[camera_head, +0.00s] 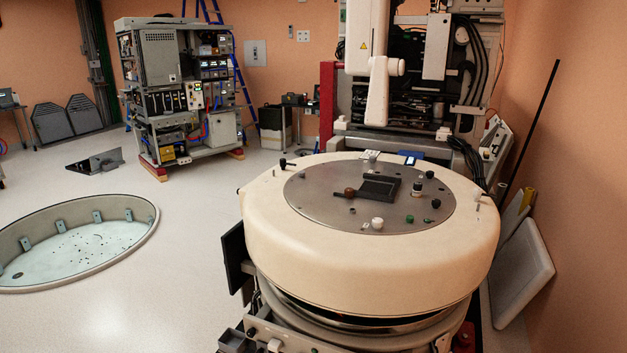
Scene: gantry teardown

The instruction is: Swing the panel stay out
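I cannot clearly make out a panel stay. A long thin black rod (532,125) stands tilted near the right wall, its lower end close to the machine's right side; I cannot tell whether it is the stay. The opened machine (425,105) stands at the back, with dark inner parts and cables exposed. A white jointed column with a yellow warning mark (365,48) hangs in front of it. Neither of my grippers is in view.
A round cream drum (370,265) fills the foreground; small knobs and a black tray (380,188) sit on its steel top. Pale panels (522,275) lean at right. An equipment rack (180,90) stands behind. Floor between is mostly clear.

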